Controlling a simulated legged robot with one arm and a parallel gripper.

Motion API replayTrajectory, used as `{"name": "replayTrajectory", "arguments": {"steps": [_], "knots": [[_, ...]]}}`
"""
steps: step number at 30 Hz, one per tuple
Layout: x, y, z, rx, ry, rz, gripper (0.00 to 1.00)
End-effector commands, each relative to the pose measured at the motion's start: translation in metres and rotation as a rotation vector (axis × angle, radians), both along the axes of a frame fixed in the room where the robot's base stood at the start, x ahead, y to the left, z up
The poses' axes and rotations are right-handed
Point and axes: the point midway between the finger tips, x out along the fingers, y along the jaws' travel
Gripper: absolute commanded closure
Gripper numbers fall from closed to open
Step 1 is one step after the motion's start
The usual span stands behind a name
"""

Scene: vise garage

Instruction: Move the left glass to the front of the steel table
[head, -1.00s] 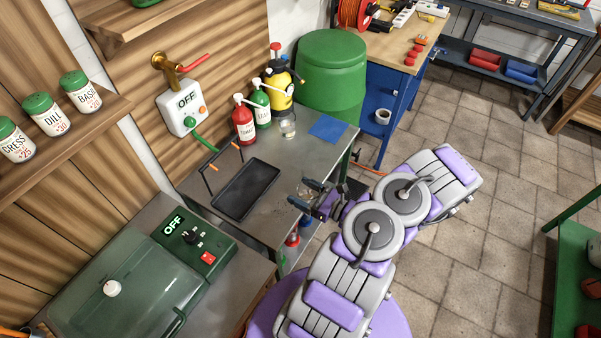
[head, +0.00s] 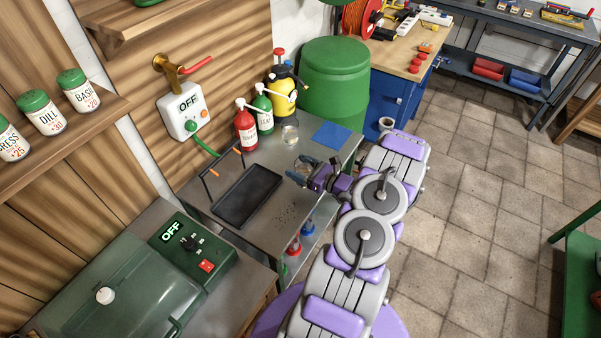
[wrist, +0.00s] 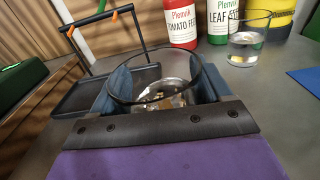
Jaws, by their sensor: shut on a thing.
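My gripper (head: 306,172) is over the front part of the steel table (head: 270,212). It is shut on a clear glass (wrist: 158,88), with a dark finger on each side of it in the wrist view. Small brownish bits show inside or through this glass. In the head view the held glass (head: 303,163) is faint and partly hidden by the gripper. I cannot tell whether its base touches the table. A second clear glass (head: 289,134) stands farther back, near the bottles; it also shows in the wrist view (wrist: 248,38), at the upper right.
A black tray (head: 247,196) with an orange-gripped handle lies left of my gripper. Red (head: 245,128) and green (head: 263,110) pump bottles and a yellow sprayer (head: 284,95) stand at the back. A blue cloth (head: 331,135) lies at the right.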

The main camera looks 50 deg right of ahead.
Motion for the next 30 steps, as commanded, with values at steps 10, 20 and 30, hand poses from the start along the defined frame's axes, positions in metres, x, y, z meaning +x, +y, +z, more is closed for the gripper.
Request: {"name": "replayTrajectory", "arguments": {"steps": [10, 20, 30], "knots": [[0.000, -0.001, -0.023, -0.001, -0.001, -0.001, 0.70], [0.000, -0.001, -0.024, -0.001, -0.001, -0.001, 0.19], [0.000, -0.001, -0.024, -0.001, -0.001, -0.001, 0.00]]}}
